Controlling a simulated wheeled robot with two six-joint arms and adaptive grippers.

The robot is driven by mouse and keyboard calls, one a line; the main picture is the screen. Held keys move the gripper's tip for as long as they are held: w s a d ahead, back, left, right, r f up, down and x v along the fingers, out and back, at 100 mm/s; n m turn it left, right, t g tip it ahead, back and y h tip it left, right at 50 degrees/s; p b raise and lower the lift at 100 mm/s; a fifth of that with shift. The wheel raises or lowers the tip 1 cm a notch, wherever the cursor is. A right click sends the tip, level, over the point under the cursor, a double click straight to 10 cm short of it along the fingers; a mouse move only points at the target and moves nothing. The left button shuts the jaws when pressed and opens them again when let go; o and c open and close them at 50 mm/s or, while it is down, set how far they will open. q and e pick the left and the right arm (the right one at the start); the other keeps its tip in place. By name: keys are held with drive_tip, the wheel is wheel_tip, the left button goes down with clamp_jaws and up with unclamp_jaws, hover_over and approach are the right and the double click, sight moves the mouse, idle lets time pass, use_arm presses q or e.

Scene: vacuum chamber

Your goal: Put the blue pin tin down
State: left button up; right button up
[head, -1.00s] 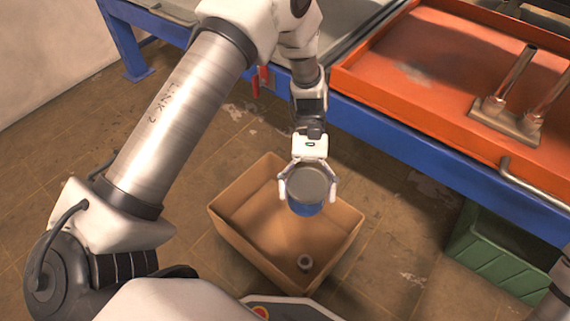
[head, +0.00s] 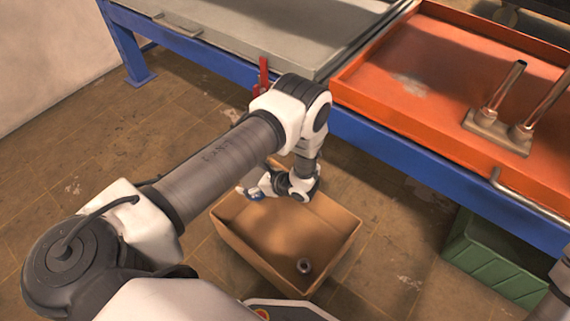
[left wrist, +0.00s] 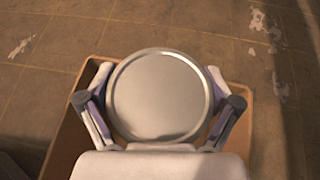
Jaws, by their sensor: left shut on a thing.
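The blue pin tin shows from its round grey lid (left wrist: 160,95) in the left wrist view. My left gripper (left wrist: 159,75) is shut on it, with a finger on either side. In the head view the left gripper (head: 254,190) is over the far-left part of an open tan box (head: 330,262) on the floor. My right gripper is not in view.
A small grey ring-shaped part (head: 304,266) lies in the box. A blue-framed bench (head: 400,150) with an orange tray (head: 430,100) stands behind to the right. A post fixture (head: 498,130) sits in the tray. A green crate (head: 495,262) is under the bench.

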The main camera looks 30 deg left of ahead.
use_arm(q)
drive_tip(key=s+f+b, duration=0.1)
drive_tip(key=f+b, duration=0.2)
drive_tip(key=f, duration=0.3)
drive_tip(key=s+f+b, duration=0.1)
drive_tip(key=f+b, duration=0.3)
drive_tip(key=f, duration=0.3)
drive_tip(key=s+f+b, duration=0.2)
drive_tip(key=f+b, duration=0.1)
drive_tip(key=f, duration=0.4)
drive_tip(key=shift+d+f+b, duration=0.1)
drive_tip(key=shift+f+b, duration=0.1)
drive_tip(key=shift+b, duration=0.1)
drive_tip(key=o, duration=0.9)
drive_tip(key=shift+r, duration=0.2)
drive_tip(key=shift+d+r+p, duration=0.2)
drive_tip(key=shift+r+p, duration=0.05)
drive_tip(key=shift+p, duration=0.2)
drive_tip(key=p+v, duration=0.3)
drive_tip(key=v, duration=0.8)
drive_tip(key=shift+d, duration=0.3)
